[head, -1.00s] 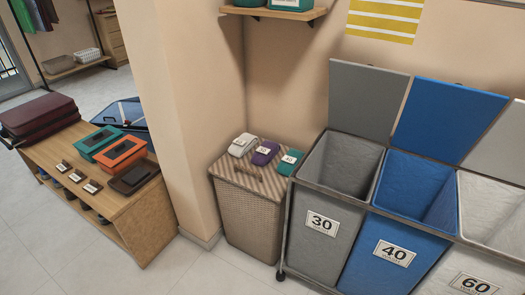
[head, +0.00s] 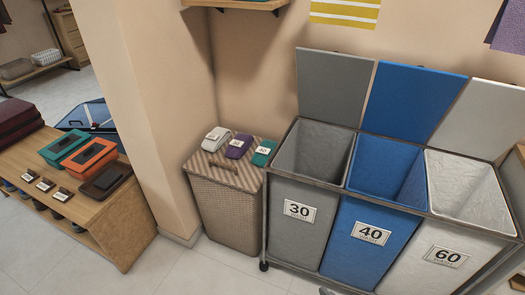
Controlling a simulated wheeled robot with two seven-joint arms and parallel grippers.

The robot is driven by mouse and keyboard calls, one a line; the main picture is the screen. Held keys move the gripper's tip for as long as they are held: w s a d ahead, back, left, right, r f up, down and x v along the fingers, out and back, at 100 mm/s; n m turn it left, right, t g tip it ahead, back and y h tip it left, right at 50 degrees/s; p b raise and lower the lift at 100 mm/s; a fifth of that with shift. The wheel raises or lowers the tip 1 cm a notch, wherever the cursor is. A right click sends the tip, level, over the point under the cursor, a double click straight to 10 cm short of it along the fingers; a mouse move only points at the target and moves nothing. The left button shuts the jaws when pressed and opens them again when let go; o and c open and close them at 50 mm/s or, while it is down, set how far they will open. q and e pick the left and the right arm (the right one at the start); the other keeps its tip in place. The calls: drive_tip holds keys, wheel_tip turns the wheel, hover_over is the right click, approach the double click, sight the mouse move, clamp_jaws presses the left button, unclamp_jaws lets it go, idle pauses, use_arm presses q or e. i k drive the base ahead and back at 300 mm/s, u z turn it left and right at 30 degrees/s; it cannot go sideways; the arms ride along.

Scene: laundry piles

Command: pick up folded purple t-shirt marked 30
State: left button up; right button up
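Three small folded garments lie in a row on the striped lid of a wicker hamper (head: 226,212). The folded purple t-shirt (head: 238,147) is the middle one and carries a small white label, too small to read for sure. A light grey folded garment (head: 215,139) lies to its left and a teal one (head: 264,153) to its right, also labelled.
Grey, blue and white bins marked 30 (head: 298,212), 40 (head: 370,234) and 60 (head: 446,256) stand open right of the hamper. A wooden bench (head: 128,222) with boxes is at left, beyond a wall corner (head: 150,110). Floor in front of the hamper is clear.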

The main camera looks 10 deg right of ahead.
sight(237, 148)
drive_tip(key=z, duration=0.2)
drive_tip(key=k, duration=0.35)
drive_tip(key=u, duration=1.15)
drive_tip(key=i, duration=1.8)
drive_tip(key=z, duration=0.95)
drive_tip(key=i, duration=0.55)
drive_tip(key=u, duration=0.05)
